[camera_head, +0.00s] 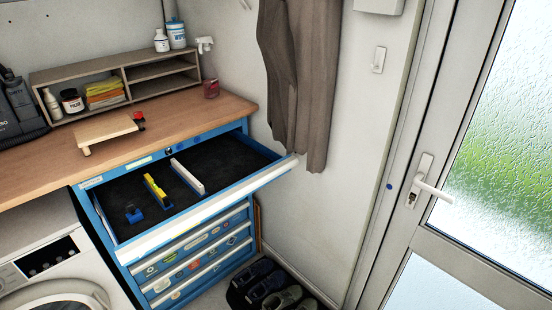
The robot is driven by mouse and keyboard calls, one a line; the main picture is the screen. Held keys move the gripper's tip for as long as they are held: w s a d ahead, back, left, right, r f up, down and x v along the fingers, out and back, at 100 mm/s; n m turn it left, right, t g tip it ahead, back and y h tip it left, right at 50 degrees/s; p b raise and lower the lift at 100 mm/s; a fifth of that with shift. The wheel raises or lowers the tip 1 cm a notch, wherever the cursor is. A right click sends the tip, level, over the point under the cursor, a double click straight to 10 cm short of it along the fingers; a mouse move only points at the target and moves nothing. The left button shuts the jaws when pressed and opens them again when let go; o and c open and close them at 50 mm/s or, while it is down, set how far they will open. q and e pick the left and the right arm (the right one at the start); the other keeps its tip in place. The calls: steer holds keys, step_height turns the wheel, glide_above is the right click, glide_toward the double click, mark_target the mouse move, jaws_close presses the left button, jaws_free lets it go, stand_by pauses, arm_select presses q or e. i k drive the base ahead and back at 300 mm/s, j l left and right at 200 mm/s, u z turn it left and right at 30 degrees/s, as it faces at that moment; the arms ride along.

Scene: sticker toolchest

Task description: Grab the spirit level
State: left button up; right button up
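The top drawer (130,242) of the blue tool chest is pulled open, with a dark lining inside. A short yellow bar (157,191), which looks like the spirit level, stands on edge in the drawer, left of its middle. It is too small to make out vials. A longer white bar (187,177) lies to its right, apart from it. A small blue object (133,213) is to its left. Neither of my grippers is in view.
A wooden worktop (205,112) overhangs the back of the drawer and carries a small wooden board (105,131) and a shelf unit (130,84). A washing machine (55,265) stands left of the chest. Shoes (270,285) lie on the floor to the right, near a glazed door (505,150).

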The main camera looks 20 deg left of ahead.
mark_target(161, 196)
steer(key=k+l+u, duration=0.1)
steer(key=l, duration=0.25)
steer(key=k+l, duration=0.1)
steer(key=l, duration=0.3)
steer(key=k+l+u, duration=0.15)
steer(key=l, duration=0.2)
steer(key=i+j+u, duration=0.1)
steer(key=u, duration=0.4)
steer(key=i+j+u, duration=0.15)
steer(key=u, duration=0.3)
steer(key=i+j+u, duration=0.15)
steer(key=u, duration=0.35)
steer(key=i+z, duration=0.1)
steer(key=z, duration=0.3)
steer(key=j+z, duration=0.15)
steer(key=z, duration=0.3)
steer(key=i+j+z, duration=0.1)
steer(key=z, duration=0.3)
steer(key=j+z, duration=0.2)
steer(key=z, duration=0.2)
steer(key=i+j+z, duration=0.1)
steer(key=z, duration=0.3)
steer(key=i+j+z, duration=0.15)
steer(key=j, duration=1)
steer(key=j+u, duration=0.15)
steer(key=u, duration=0.25)
steer(key=j+u, duration=0.2)
steer(key=u, duration=0.2)
steer(key=j+u, duration=0.15)
steer(key=u, duration=0.25)
